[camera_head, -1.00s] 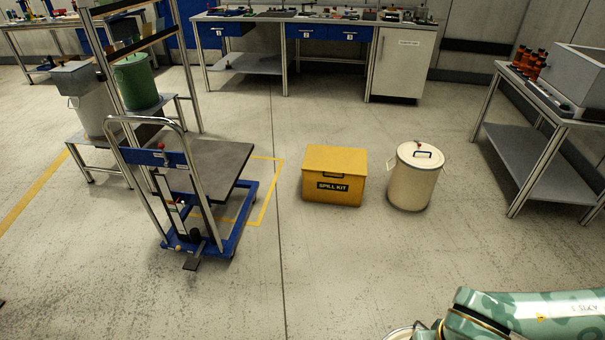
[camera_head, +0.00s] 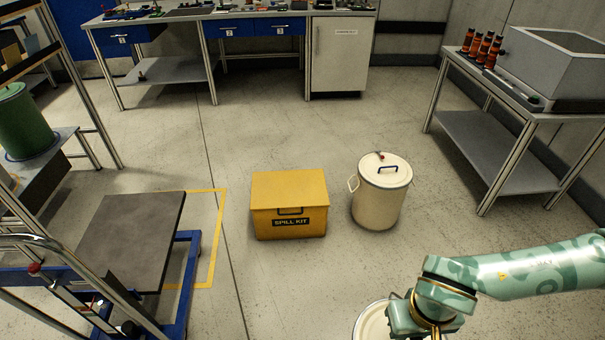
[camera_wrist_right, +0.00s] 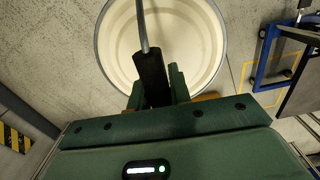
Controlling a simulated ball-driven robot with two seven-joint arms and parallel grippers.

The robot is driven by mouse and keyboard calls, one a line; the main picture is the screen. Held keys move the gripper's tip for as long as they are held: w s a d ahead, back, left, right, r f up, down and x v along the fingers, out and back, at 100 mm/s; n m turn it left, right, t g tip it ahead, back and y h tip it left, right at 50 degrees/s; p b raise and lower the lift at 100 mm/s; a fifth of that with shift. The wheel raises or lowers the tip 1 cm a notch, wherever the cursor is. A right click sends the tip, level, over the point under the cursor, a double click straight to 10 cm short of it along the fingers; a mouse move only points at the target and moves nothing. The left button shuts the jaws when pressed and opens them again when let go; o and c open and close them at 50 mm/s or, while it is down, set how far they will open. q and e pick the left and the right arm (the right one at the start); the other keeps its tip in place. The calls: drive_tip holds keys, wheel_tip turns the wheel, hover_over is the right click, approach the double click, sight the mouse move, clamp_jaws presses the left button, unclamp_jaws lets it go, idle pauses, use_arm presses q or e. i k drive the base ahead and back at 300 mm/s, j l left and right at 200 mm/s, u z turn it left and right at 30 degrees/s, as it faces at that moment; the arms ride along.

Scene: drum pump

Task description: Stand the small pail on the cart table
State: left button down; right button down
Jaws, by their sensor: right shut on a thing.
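The small pail is cream, round and open at the top. Its rim (camera_head: 366,322) shows at the bottom edge of the head view, the rest cut off. In the right wrist view I look down into the pail (camera_wrist_right: 118,45), which appears empty. My right gripper (camera_wrist_right: 158,92) is shut on the dark grip of the pail's wire handle (camera_wrist_right: 149,72). In the head view my right gripper (camera_head: 432,328) is low, right of centre. The cart table (camera_head: 130,232) has a bare dark grey top on a blue frame, at the lower left, apart from the pail. My left gripper is not in view.
A yellow spill kit box (camera_head: 290,205) and a lidded cream drum (camera_head: 382,192) stand on the floor ahead. A push handle (camera_head: 50,242) rises at the cart's near side. A side table (camera_head: 515,165) stands right. Floor between cart and pail is clear.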

sight(132, 218)
drive_tip(key=i+u, duration=0.15)
drive_tip(key=i, duration=0.35)
drive_tip(key=i+l+u, duration=0.1)
drive_tip(key=i, duration=0.4)
drive_tip(key=i+l+u, duration=0.15)
drive_tip(key=i, duration=0.35)
drive_tip(key=i+j+u, duration=0.1)
drive_tip(key=i+u, duration=0.35)
drive_tip(key=i, duration=0.15)
drive_tip(key=i+l+u, duration=0.15)
drive_tip(key=i+u, duration=0.5)
drive_tip(key=u, duration=1.5)
